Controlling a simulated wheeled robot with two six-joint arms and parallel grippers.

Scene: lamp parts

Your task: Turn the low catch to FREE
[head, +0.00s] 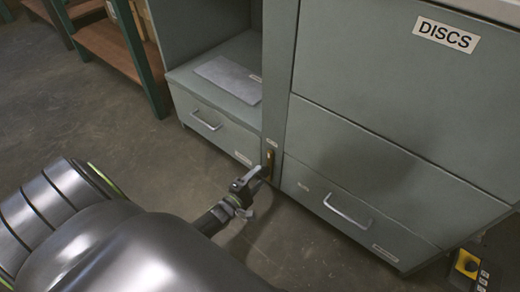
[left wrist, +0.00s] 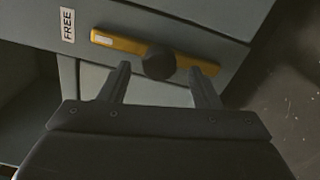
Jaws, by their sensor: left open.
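The low catch (head: 269,163) is a yellow bar on the narrow upright post of the grey cabinet. It stands upright in the head view and lies across the left wrist view (left wrist: 190,61), with a dark round knob (left wrist: 159,62) on its middle. The bar's white-marked end points towards the FREE label (left wrist: 67,25), which shows as a small pale label above the catch in the head view (head: 272,142). My left gripper (left wrist: 160,72) is open, its fingertips on either side of the knob; I cannot tell whether they touch the bar. My right gripper is not in view.
A lower drawer with a handle (head: 207,120) is left of the post. The DISCS front (head: 400,70) and another handled drawer (head: 347,211) are right. A yellow-and-black control box (head: 467,264) stands at lower right. The floor (head: 130,150) at left is clear.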

